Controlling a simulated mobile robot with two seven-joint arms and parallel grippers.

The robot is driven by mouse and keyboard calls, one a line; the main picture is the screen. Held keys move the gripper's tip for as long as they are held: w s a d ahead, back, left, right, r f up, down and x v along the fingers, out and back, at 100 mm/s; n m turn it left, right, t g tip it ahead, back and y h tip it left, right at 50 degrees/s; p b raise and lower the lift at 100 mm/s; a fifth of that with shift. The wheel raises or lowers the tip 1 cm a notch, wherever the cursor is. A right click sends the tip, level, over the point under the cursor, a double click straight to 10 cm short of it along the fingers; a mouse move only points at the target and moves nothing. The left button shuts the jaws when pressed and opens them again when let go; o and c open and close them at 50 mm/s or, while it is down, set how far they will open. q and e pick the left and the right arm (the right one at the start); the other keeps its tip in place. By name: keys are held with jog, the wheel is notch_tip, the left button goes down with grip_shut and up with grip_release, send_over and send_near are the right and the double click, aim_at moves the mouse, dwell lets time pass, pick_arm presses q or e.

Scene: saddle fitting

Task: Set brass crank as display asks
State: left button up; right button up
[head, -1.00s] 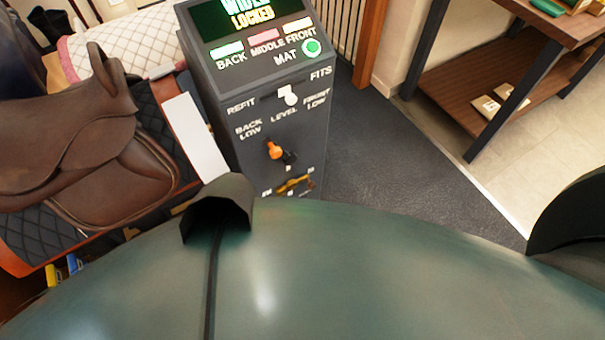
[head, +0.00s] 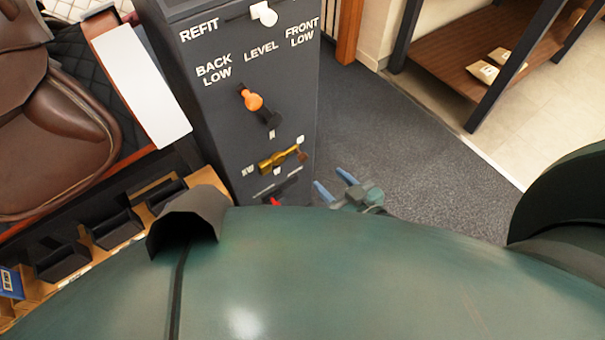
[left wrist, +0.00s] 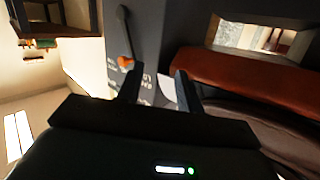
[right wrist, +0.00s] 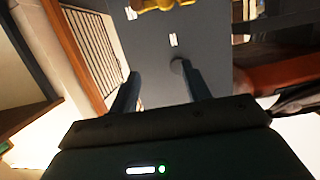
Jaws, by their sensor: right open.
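The brass crank (head: 282,158) sits on the front of the dark control post in the head view, below an orange-tipped lever (head: 252,101). Its brass also shows at the top edge of the right wrist view (right wrist: 160,4). My right gripper (head: 331,180) is open and empty, to the right of and a little below the crank, apart from it. The display is out of the head view now. My left gripper (left wrist: 158,80) is out of the head view; in its wrist view its fingers are apart, with the orange-tipped lever (left wrist: 127,62) beyond them.
A white slider knob (head: 264,14) is above, and a red part (head: 275,201) shows low on the post. A brown saddle (head: 55,130) and a white panel (head: 137,85) stand left of the post. A wooden shelf (head: 480,60) is at the back right. Grey carpet (head: 400,140) is clear between.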

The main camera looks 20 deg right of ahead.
jog(key=w+d+f+t+y+b, duration=0.2)
jog(key=w+f+b, duration=0.2)
jog(key=f+b, duration=0.75)
jog(key=shift+n, duration=0.4)
jog(key=b+x, duration=0.1)
jog(key=x, duration=0.3)
jog(key=b+x, duration=0.2)
jog(key=x, duration=0.2)
jog(key=b+x, duration=0.2)
jog(key=x, duration=0.3)
jog(key=shift+w+d+f, duration=0.1)
jog(key=shift+w+d, duration=0.1)
jog(key=shift+d, duration=0.15)
jog(key=shift+w, duration=0.15)
pick_arm(q)
jog(key=d+f+t+h, duration=0.1)
jog(key=f+h, duration=0.1)
jog(key=s+d+f+m+t+h, duration=0.1)
jog(key=d+f+t, duration=0.1)
jog(key=shift+s+d+f+h, duration=0.1)
jog(key=shift+s+f+h, duration=0.1)
jog(key=shift+h, duration=0.2)
jog(key=shift+r, duration=0.1)
pick_arm(e)
jog(key=shift+c, duration=0.6)
jog(key=c, duration=0.4)
pick_arm(q)
jog(key=shift+f, duration=0.25)
pick_arm(e)
grip_shut()
